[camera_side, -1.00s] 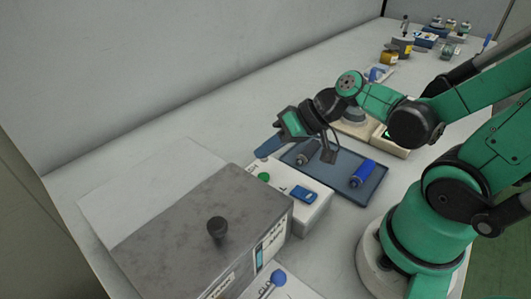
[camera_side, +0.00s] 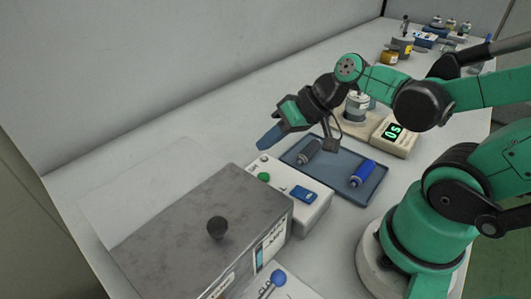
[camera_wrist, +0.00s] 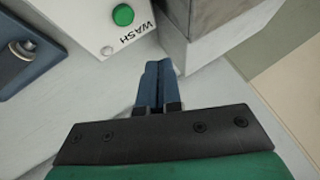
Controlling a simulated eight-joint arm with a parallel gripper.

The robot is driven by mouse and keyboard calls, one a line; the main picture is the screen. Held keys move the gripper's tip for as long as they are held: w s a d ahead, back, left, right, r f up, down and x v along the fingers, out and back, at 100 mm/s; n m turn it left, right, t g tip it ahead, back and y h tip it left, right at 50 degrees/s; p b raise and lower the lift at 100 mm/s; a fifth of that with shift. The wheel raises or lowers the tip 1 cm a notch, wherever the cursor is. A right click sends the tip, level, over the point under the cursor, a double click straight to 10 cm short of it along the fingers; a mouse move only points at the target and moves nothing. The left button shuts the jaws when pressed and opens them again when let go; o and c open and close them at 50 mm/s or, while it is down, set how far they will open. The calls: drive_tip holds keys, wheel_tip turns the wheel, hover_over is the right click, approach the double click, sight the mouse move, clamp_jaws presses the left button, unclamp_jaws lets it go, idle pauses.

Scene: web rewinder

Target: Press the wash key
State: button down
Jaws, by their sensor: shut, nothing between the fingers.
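The wash key is a round green button (camera_side: 264,177) on a white control box (camera_side: 312,211), close to the grey metal housing. In the wrist view the green button (camera_wrist: 123,14) sits at the top, with the printed word WASH beside it. My gripper (camera_side: 264,144) has blue fingers, shut and empty. It is in the air on the wall side of the box in the side view. In the wrist view my fingertips (camera_wrist: 158,66) show below and to the right of the button, apart from it.
A large grey metal housing (camera_side: 180,235) with a black knob (camera_side: 217,227) stands beside the box. A beige device with a green display (camera_side: 394,132) stands behind.

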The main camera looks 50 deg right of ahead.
drive_tip(key=h, duration=0.1)
drive_tip(key=d+r+n+h, duration=0.1)
drive_tip(key=h, duration=0.1)
drive_tip(key=r+h, duration=0.1)
drive_tip(key=shift+s+d+r+n, duration=0.15)
drive_tip(key=shift+d+r+n, duration=0.1)
drive_tip(key=shift+n, duration=0.05)
wheel_tip(320, 180, up, 6)
drive_tip(key=f+g, duration=0.1)
drive_tip(key=g, duration=0.6)
hover_over(263, 175)
drive_tip(key=shift+s+r, duration=0.1)
drive_tip(key=shift+r, duration=0.15)
drive_tip(key=shift+f, duration=0.15)
wheel_tip(263, 175, down, 14)
drive_tip(key=shift+r, duration=0.15)
idle(0.3)
